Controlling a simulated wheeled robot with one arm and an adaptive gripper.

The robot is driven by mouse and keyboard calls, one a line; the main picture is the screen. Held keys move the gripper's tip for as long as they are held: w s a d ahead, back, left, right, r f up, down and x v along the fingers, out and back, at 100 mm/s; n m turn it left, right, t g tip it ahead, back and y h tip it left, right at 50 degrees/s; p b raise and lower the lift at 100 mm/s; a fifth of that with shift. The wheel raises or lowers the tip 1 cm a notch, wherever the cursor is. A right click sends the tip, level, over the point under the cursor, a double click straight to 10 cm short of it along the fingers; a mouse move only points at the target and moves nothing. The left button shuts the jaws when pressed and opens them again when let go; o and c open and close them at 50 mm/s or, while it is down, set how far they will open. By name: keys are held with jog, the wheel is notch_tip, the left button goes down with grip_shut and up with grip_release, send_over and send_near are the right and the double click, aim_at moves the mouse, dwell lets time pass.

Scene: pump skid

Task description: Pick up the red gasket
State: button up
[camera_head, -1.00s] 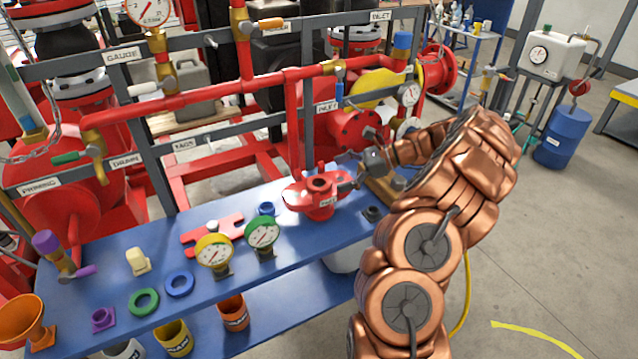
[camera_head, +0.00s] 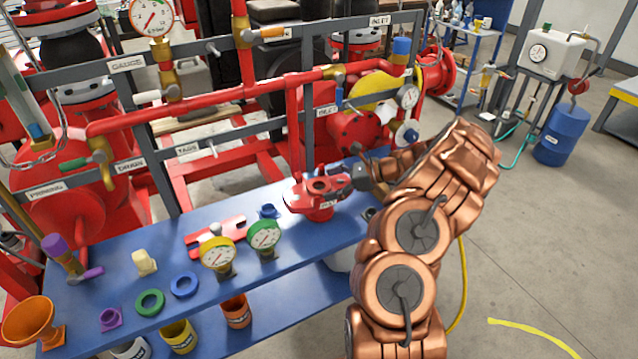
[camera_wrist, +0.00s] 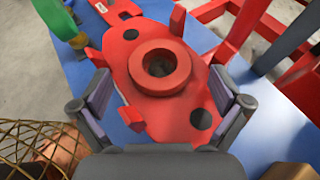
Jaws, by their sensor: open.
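A red ring (camera_wrist: 160,67), which looks like the red gasket, lies on a red oval flange plate (camera_wrist: 130,38) in the wrist view. In the head view, the red ring (camera_head: 319,186) is on top of the labelled red fixture (camera_head: 318,208) at the bench's right part. My gripper (camera_wrist: 160,92) is open, with its fingers apart on the left and right sides of the ring and nearer the camera. Nothing is between the pads that I can see held. In the head view my gripper (camera_head: 348,181) is at the fixture's right side, its fingertips hard to make out.
A yellow gauge (camera_head: 218,255) and a green gauge (camera_head: 265,237) stand left of the fixture on the blue bench (camera_head: 110,275). A green ring (camera_head: 150,302) and blue ring (camera_head: 184,285) lie farther left. Red pipework (camera_head: 220,98) runs behind the bench.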

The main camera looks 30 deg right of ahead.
jog(key=shift+w+a+f, duration=0.1)
jog(key=shift+w+a, duration=0.05)
jog(key=shift+a, duration=0.1)
jog(key=c, duration=1.2)
